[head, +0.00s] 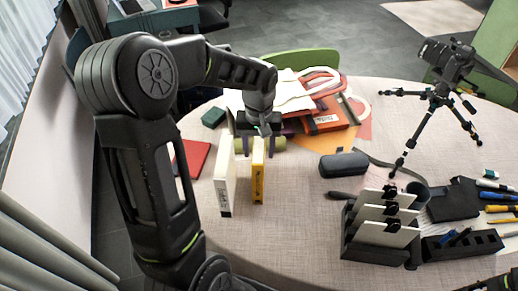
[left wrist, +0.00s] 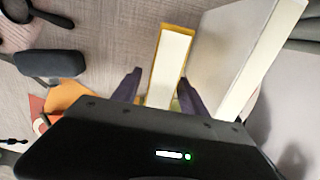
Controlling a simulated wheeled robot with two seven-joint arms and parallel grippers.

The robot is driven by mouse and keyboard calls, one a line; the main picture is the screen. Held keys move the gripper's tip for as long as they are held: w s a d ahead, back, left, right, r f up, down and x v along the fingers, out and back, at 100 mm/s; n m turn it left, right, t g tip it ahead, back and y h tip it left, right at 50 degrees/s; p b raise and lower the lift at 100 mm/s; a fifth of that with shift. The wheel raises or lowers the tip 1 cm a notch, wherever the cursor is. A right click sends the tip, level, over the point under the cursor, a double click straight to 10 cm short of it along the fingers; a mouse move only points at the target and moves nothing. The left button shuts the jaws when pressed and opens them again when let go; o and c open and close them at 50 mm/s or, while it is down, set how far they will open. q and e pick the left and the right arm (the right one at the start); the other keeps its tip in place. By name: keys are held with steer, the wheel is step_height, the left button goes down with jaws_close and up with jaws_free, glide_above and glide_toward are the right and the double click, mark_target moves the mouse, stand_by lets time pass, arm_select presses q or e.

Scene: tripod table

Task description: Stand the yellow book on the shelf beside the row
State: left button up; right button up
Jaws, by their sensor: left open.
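The yellow book (head: 258,175) stands upright on the round table, just right of a thicker white book (head: 225,183) that also stands. My left gripper (head: 258,150) is open at the far end of the yellow book, pointing down. In the left wrist view the yellow book (left wrist: 168,65) shows its pale page edge between the two spread fingers of the left gripper (left wrist: 160,82); the white book (left wrist: 235,50) is right of it. I cannot tell whether the fingers touch the book. I cannot make out a shelf with a row of books.
A red flat book (head: 192,158) lies left. A dark case (head: 344,164), a black holder with white panels (head: 385,222) and a tripod (head: 430,110) stand right. Papers and an orange-red bag (head: 325,115) lie behind the gripper. The table's front middle (head: 285,230) is clear.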

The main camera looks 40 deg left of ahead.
arm_select(q)
step_height(320, 180, up, 11)
steer(key=p, duration=0.6)
steer(key=shift+f, duration=0.1)
steer(key=shift+r, duration=0.3)
steer(key=shift+o, duration=0.4)
